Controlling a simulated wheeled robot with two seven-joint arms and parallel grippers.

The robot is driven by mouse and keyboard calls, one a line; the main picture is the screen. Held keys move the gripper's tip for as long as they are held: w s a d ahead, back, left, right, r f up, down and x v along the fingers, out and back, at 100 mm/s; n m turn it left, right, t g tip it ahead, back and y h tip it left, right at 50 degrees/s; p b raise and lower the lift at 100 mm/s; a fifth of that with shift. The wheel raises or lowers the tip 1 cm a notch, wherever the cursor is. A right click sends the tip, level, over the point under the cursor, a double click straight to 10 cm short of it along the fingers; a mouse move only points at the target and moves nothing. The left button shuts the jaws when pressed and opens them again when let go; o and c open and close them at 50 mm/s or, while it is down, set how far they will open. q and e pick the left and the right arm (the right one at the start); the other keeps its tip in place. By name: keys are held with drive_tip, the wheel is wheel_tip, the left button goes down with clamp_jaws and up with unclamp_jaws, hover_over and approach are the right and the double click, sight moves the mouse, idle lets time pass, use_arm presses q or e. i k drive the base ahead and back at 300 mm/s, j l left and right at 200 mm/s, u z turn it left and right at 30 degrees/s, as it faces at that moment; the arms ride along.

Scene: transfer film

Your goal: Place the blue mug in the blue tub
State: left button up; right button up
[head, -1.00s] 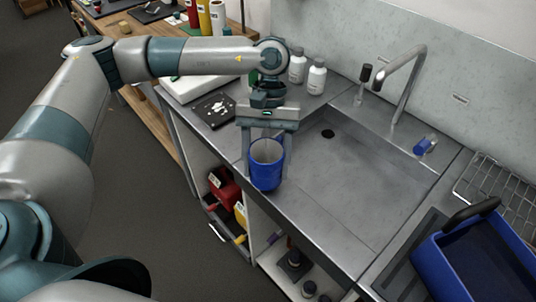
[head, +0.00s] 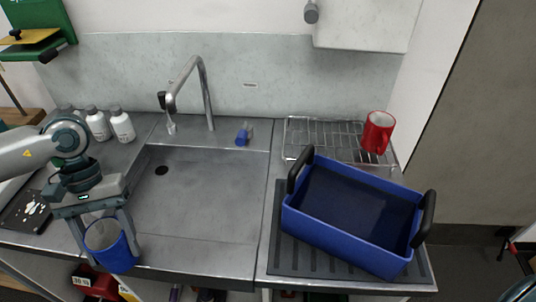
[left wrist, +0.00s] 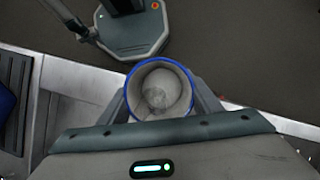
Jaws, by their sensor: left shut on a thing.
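The blue mug (head: 112,246) is held upright between the fingers of my left gripper (head: 104,232), at the front left edge of the sink. Its pale inside and blue rim show in the left wrist view (left wrist: 160,90), between the gripper fingers. The blue tub (head: 345,240) stands on the ribbed drainboard mat right of the sink, with black handles at both ends. The inside of the tub looks empty. The mug is well to the left of the tub, across the sink. My right gripper is not in view.
The sink basin (head: 200,195) with a tall faucet (head: 207,95) lies between mug and tub. A wire rack (head: 325,135) with a red mug (head: 377,132) is behind the tub. White bottles (head: 122,125) stand left of the faucet. A small blue item (head: 243,135) sits behind the basin.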

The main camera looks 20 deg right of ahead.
sight(339, 220)
drive_tip(key=k, duration=1.2)
drive_tip(key=z, duration=1.9)
drive_tip(key=k+j, duration=0.1)
drive_tip(key=j, duration=0.3)
drive_tip(key=k+j, duration=0.1)
drive_tip(key=j, duration=0.3)
drive_tip(key=k+j, duration=0.1)
drive_tip(key=j, duration=0.3)
drive_tip(key=k+j, duration=0.1)
drive_tip(key=j, duration=0.3)
